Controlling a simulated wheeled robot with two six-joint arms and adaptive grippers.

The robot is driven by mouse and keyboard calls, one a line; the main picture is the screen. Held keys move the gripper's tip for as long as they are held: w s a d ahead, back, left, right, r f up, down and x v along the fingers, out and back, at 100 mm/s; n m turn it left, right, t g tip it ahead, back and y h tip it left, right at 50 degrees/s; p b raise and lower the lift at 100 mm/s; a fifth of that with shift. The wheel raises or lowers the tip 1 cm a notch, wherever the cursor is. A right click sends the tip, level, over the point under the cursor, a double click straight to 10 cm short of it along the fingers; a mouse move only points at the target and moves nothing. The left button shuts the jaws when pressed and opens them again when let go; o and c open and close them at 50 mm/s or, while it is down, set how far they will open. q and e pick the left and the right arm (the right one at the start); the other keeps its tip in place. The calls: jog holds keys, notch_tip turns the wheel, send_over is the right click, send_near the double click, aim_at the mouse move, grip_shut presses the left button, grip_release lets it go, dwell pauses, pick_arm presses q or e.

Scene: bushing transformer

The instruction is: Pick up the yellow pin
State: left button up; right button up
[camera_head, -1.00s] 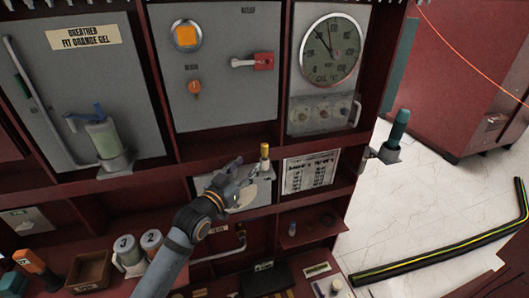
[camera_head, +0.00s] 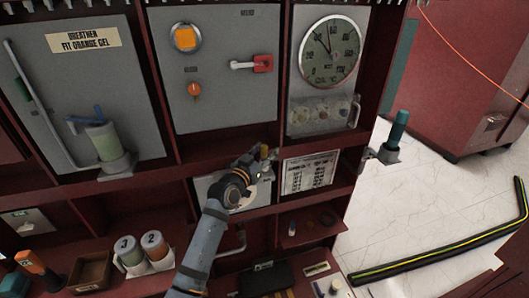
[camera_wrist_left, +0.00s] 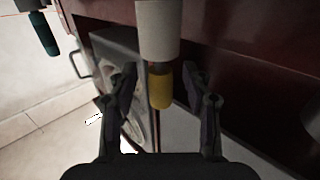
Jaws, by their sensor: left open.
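The yellow pin (camera_head: 264,151) stands at the ledge below the grey panels, right of centre in the head view, partly covered by my gripper. In the left wrist view the yellow pin (camera_wrist_left: 160,90) shows as a yellow end on a pale cylinder. My left gripper (camera_head: 262,163) is at the pin. In the wrist view the open fingers of the left gripper (camera_wrist_left: 160,76) are on either side of the yellow part, with a visible gap on each side. My right gripper is not in view.
A pressure-style dial (camera_head: 330,50) and a printed label sheet (camera_head: 309,173) are near the pin. A teal-topped fitting (camera_head: 397,132) sticks out at the cabinet's right edge. Two numbered canisters (camera_head: 142,252) and a brown box (camera_head: 91,270) stand at lower left.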

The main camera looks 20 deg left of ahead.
pick_arm(q)
jog(key=shift+s, duration=0.15)
jog(key=shift+c, duration=0.2)
grip_shut()
jog(key=shift+r, duration=0.1)
